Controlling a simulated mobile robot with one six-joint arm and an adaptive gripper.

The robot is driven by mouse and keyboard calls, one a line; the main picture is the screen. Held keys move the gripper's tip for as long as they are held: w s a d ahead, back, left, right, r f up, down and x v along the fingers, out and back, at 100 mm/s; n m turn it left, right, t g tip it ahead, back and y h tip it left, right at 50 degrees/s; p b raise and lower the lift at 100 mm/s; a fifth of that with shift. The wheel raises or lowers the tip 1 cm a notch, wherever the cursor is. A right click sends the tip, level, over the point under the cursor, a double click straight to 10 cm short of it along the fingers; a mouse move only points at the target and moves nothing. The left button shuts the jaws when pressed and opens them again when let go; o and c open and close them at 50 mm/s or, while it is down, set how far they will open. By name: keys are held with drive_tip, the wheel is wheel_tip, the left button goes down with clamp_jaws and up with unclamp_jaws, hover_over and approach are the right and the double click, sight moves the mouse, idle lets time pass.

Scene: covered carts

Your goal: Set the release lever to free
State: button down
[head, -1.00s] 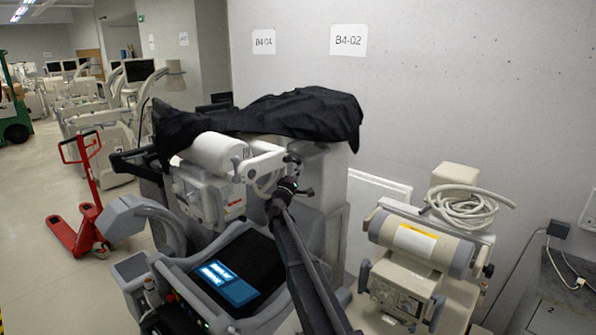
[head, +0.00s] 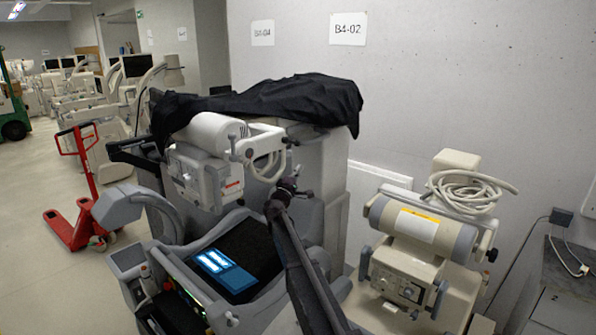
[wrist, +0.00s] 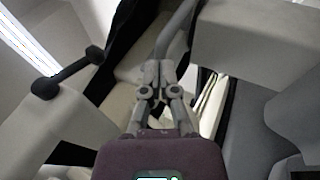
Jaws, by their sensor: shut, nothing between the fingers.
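My gripper (wrist: 160,72) is shut and empty in the wrist view, its fingertips near a grey curved bar (wrist: 176,35). A black lever-like part with a round knob (wrist: 47,88) sticks out from a pale housing at the left of that view, apart from my fingers. I cannot tell for sure whether it is the release lever, nor its setting. In the head view my gripper (head: 291,174) is small and dark, in front of the covered cart (head: 330,180) and just below its white tube arm (head: 262,140). No lever is clearly readable there.
A black cover (head: 290,100) lies over the cart top. A console with a lit screen (head: 225,270) stands left of my arm. A second unit with a coiled hose (head: 470,190) is at right. A red pallet jack (head: 80,225) stands on open floor at left.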

wheel_tip(320, 180, down, 7)
drive_tip(key=s+b, duration=0.2)
drive_tip(key=b, duration=0.4)
drive_tip(key=shift+r, duration=0.1)
idle(0.4)
drive_tip(key=s+d+f+m+g+y, duration=0.1)
drive_tip(key=s+d+f+m+g, duration=0.4)
drive_tip(key=s+d+f+g, duration=0.45)
drive_tip(key=s+d+f+m+g, duration=0.4)
drive_tip(key=s+d+f+m, duration=0.3)
drive_tip(key=s, duration=0.6)
drive_tip(key=s+a+f+g+y, duration=0.2)
drive_tip(key=s+f+y, duration=0.1)
drive_tip(key=s, duration=0.5)
drive_tip(key=s+a+f+g+y, duration=0.1)
drive_tip(key=s+a+f+y, duration=0.1)
drive_tip(key=s, duration=0.6)
drive_tip(key=s+a+f+g+y, duration=0.2)
drive_tip(key=s+f+y, duration=0.3)
drive_tip(key=s, duration=0.3)
drive_tip(key=shift+s+a+m+g+y, duration=0.35)
drive_tip(key=shift+a+y, duration=0.1)
drive_tip(key=shift+y, duration=0.35)
